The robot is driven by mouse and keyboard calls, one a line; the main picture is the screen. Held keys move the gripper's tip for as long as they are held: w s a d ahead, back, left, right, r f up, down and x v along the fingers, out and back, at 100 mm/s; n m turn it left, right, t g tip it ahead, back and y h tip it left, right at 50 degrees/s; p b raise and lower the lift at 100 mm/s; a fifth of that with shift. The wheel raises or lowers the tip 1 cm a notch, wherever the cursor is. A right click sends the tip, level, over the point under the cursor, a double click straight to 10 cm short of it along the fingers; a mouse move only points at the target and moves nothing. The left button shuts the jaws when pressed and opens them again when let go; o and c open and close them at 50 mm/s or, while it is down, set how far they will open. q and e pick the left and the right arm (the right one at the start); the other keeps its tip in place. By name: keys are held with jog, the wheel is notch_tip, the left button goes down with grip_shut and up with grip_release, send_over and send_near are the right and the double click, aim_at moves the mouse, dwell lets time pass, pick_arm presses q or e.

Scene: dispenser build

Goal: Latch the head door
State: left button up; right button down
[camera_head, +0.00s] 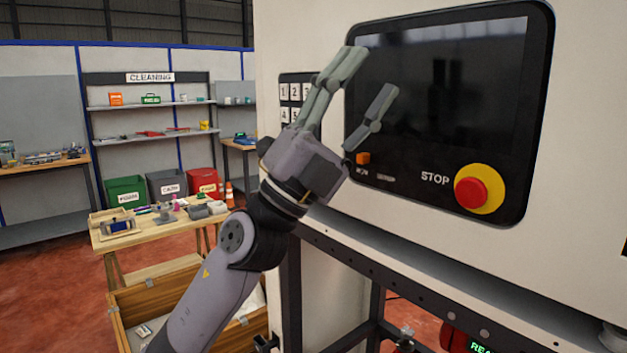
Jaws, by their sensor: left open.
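My left gripper (370,78) is open and empty, its two grey fingers spread and pointing up. It is in front of the left side of a black rounded panel (450,95) on the white machine housing (590,150). I cannot tell whether the fingers touch the panel. The gripper and wrist partly cover a numbered keypad (284,92) left of the panel. No latch can be made out, and I cannot tell which part is the head door or whether it is closed. My right gripper is out of view.
A red STOP button (470,192) on a yellow disc and a small orange switch (363,158) sit on the panel. A dark frame rail (400,279) runs below the housing. A wooden table (165,232) and an open wooden crate (190,287) stand at left.

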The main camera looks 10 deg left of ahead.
pick_arm(q)
jog(key=w+a+f+n+t+y, duration=0.3)
jog(key=f+n+t+y, duration=0.3)
jog(key=n+y, duration=0.3)
jog(key=w+a+f+n+t+y, duration=0.4)
jog(key=f+n+t+y, duration=0.2)
jog(key=n, duration=0.5)
jog(key=f+y, duration=0.2)
jog(key=y, duration=0.1)
jog(key=shift+w+a, duration=0.3)
jog(key=shift+a, duration=0.05)
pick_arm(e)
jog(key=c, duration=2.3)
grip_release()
